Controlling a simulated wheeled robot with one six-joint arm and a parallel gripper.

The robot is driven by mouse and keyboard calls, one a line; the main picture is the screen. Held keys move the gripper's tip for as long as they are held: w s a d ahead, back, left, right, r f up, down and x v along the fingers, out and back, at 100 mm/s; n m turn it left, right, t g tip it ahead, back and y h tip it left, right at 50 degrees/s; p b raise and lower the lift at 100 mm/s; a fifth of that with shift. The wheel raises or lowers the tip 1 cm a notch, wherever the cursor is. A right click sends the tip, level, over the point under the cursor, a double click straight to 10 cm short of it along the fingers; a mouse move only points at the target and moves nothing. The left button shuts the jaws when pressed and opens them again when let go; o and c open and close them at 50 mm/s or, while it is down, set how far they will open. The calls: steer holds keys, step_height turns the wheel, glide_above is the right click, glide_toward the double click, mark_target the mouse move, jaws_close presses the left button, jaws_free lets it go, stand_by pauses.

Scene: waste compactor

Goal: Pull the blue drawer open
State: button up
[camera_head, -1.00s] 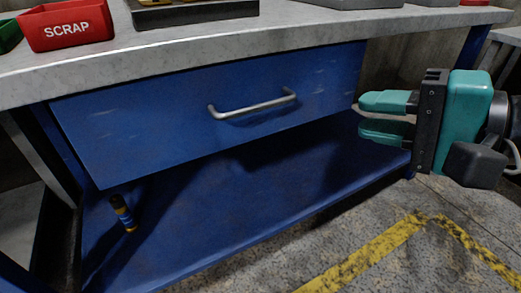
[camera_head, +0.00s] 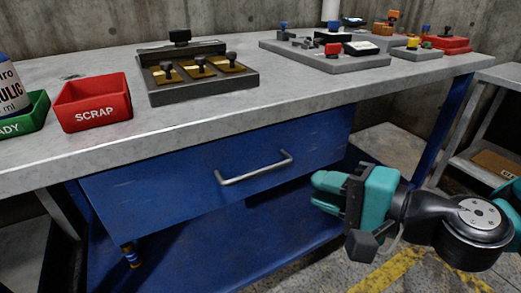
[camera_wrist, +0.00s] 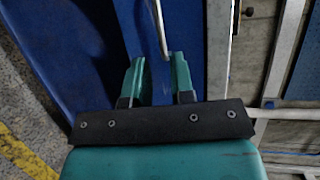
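The blue drawer (camera_head: 180,185) sits under the grey worktop, and its front looks closed. Its silver bar handle (camera_head: 256,170) runs across the front. My teal gripper (camera_head: 318,192) is to the right of the handle in the head view, low in front of the drawer's right end, with its fingers pointing left. In the wrist view my gripper (camera_wrist: 157,62) has its two fingers apart with nothing held. The handle (camera_wrist: 160,28) shows there beyond the fingertips, in line with the gap between them. The exact distance to it is hard to tell.
A red SCRAP bin (camera_head: 93,103), a green bin (camera_head: 28,118), a grey fixture tray (camera_head: 200,92) and a parts tray (camera_head: 330,60) stand on the worktop (camera_head: 290,98). A blue lower shelf (camera_head: 200,255) lies beneath the drawer. A table leg (camera_head: 452,115) stands at right.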

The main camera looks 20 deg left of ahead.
mark_target(263, 173)
steer(key=p+x, duration=0.3)
steer(key=x, duration=0.9)
steer(key=shift+w+a+f, duration=0.15)
steer(key=shift+a+f, duration=0.1)
steer(key=shift+a, duration=0.05)
jaws_close()
